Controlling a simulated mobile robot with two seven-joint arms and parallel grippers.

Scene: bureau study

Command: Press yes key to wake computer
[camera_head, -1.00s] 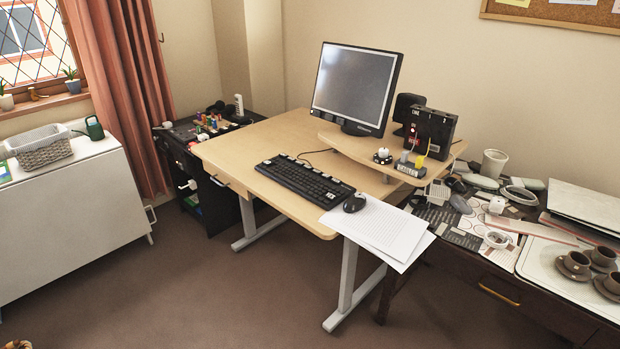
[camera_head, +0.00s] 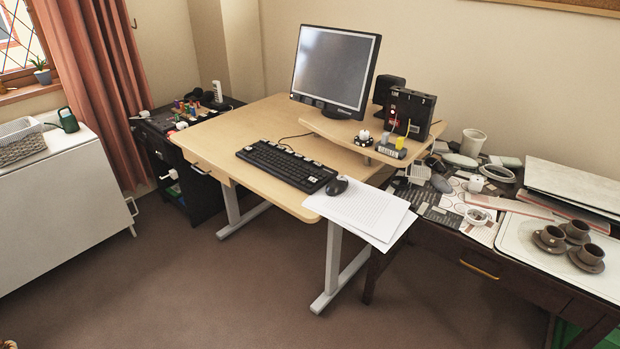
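A black keyboard (camera_head: 287,165) lies on the light wooden desk (camera_head: 240,128), along its front edge. Some of its keys look white, but no key marking is readable at this distance. The computer monitor (camera_head: 335,68) stands behind it with a dark grey, blank-looking screen. A black mouse (camera_head: 337,186) sits at the keyboard's right end. Neither of my grippers shows clearly in the head view.
White papers (camera_head: 362,212) overhang the desk's front right corner. A raised shelf (camera_head: 345,136) holds small items and a black box (camera_head: 409,112). A cluttered dark table stands right, a white cabinet (camera_head: 62,205) left. The brown carpet (camera_head: 215,285) before the desk is clear.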

